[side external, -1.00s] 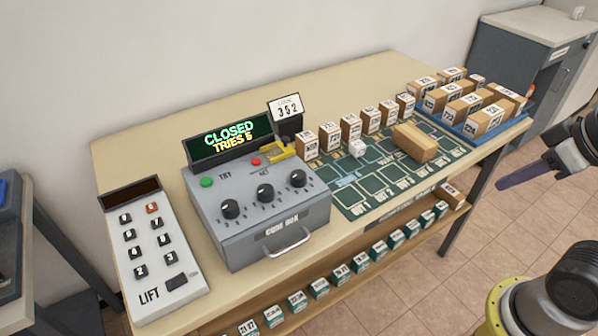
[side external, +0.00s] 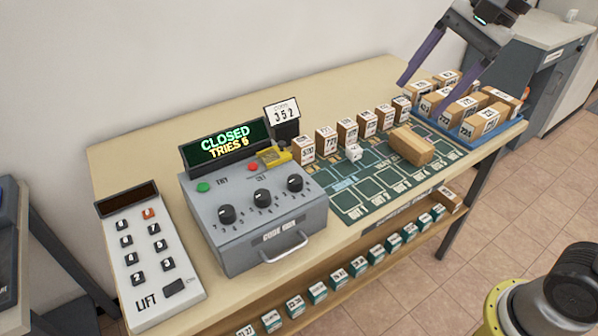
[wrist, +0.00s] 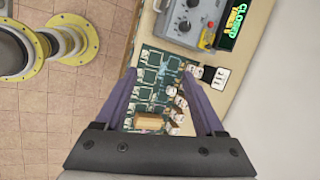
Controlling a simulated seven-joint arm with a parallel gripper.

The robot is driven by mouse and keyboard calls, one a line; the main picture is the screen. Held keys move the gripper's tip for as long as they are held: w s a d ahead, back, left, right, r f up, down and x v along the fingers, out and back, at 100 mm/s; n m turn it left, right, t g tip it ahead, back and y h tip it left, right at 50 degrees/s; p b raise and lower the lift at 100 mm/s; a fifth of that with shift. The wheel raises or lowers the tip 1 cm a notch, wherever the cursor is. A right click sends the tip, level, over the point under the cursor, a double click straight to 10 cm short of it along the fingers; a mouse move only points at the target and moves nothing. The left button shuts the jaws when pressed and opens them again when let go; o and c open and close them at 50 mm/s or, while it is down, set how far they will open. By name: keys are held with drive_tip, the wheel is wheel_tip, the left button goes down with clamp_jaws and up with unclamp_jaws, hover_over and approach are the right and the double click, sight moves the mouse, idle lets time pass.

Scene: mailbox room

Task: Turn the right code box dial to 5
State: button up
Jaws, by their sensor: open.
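The grey code box (side external: 262,240) stands on the table with a row of three black dials on its top. The right dial (side external: 295,183) is the one nearest the green mat; its pointer setting is too small to read. The box's display (side external: 228,145) reads CLOSED, TRIES 5 or 6. My gripper (side external: 440,85) is open and empty above the tray of boxes at the table's far right, well away from the dials. In the wrist view my gripper (wrist: 172,95) spans over the mat, and the code box (wrist: 183,22) is at the top.
A lift keypad (side external: 150,255) stands at left. A blue tray (side external: 470,142) holds several boxes.

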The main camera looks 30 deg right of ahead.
drive_tip(key=w+a+f+m+g+y, duration=0.1)
drive_tip(key=w+a+f+m+g, duration=0.2)
drive_tip(key=w, duration=0.7)
approach(295, 179)
drive_tip(key=shift+g, duration=0.3)
drive_tip(key=x, duration=0.8)
drive_tip(key=shift+w+f, duration=0.25)
drive_tip(key=shift+f, duration=0.15)
clamp_jaws()
